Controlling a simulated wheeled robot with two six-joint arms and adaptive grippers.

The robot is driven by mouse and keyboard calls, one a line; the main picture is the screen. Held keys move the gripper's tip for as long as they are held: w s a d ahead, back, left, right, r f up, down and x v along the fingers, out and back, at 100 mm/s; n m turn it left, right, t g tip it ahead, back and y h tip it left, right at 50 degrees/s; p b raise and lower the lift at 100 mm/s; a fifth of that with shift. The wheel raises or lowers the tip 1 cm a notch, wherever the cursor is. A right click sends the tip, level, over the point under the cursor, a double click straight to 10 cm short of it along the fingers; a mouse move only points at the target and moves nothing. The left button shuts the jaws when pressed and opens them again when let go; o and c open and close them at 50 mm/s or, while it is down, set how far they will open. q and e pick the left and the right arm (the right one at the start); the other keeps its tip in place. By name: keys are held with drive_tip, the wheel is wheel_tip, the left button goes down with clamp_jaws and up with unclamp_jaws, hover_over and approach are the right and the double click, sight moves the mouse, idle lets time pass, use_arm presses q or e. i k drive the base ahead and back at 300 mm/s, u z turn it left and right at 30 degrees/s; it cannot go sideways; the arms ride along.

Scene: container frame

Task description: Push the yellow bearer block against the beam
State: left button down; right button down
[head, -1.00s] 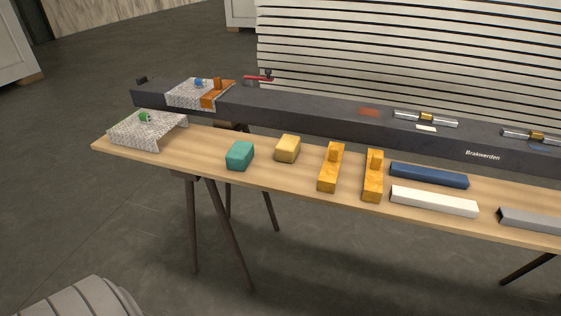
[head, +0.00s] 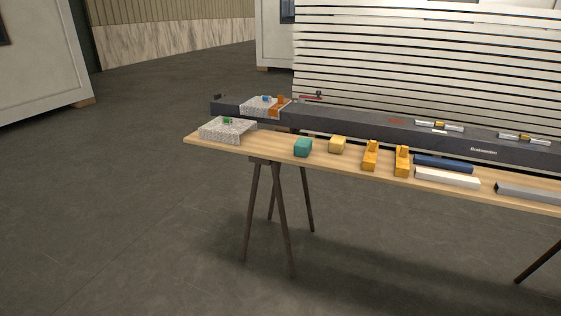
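The yellow bearer block (head: 337,145) sits on the wooden trestle table (head: 225,143), between a teal block and an orange piece. The long dark grey beam (head: 345,123) runs along the far side of the table, behind the block. Whether a gap separates the block from the beam is hard to tell at this distance. Neither of my grippers is in view.
A teal block (head: 303,147) stands left of the yellow one. Two orange pieces (head: 371,156), a blue bar (head: 443,163), a white bar (head: 447,178) and a grey bar (head: 528,193) lie to the right. The floor before the table is clear.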

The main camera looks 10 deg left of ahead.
sight(337, 144)
drive_tip(key=u, duration=0.75)
drive_tip(key=i, duration=0.35)
drive_tip(key=u, duration=0.65)
drive_tip(key=i, duration=0.9)
drive_tip(key=z, duration=0.5)
drive_tip(key=i, duration=0.65)
drive_tip(key=z, duration=0.7)
